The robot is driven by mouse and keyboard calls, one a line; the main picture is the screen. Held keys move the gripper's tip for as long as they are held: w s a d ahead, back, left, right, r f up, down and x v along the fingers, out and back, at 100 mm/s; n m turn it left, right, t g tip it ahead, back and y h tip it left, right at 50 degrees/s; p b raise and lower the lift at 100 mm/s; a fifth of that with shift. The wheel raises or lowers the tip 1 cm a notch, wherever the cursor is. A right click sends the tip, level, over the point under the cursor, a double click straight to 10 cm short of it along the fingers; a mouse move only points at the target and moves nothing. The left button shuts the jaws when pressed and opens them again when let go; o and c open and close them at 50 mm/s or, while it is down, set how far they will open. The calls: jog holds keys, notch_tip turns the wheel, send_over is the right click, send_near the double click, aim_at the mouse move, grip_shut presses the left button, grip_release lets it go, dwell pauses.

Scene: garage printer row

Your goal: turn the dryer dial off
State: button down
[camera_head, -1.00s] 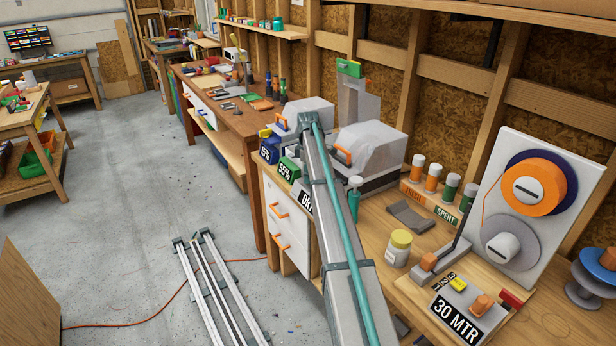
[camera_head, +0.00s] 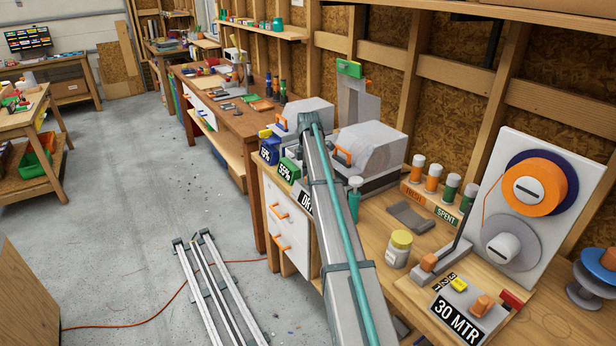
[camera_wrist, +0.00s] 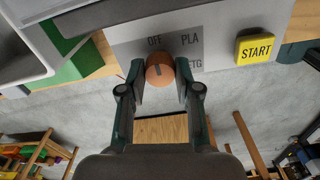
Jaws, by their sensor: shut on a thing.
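The dryer dial (camera_wrist: 159,70) is a round orange-brown knob with a dark pointer mark, in the wrist view on a grey label plate (camera_wrist: 215,45). "OFF" is printed just above the dial, "PLA" to its upper right, and a partly covered word ending in "TG" to its right. My gripper (camera_wrist: 160,76) is shut on the dial, one finger on each side. The exact direction of the pointer is hard to tell. In the head view my arm hides the dial and the gripper, and part of the black "DR" sign (camera_head: 304,198).
A yellow START button (camera_wrist: 255,47) is right of the dial. In the head view, blue and green percent signs (camera_head: 288,170) stand left of my arm. A yellow-lidded jar (camera_head: 399,247) and the "30 MTR" box (camera_head: 458,318) are to its right.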

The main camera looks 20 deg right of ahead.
jog(key=c, duration=0.8)
grip_release()
jog(key=shift+r, duration=0.1)
notch_tip(320, 180, up, 12)
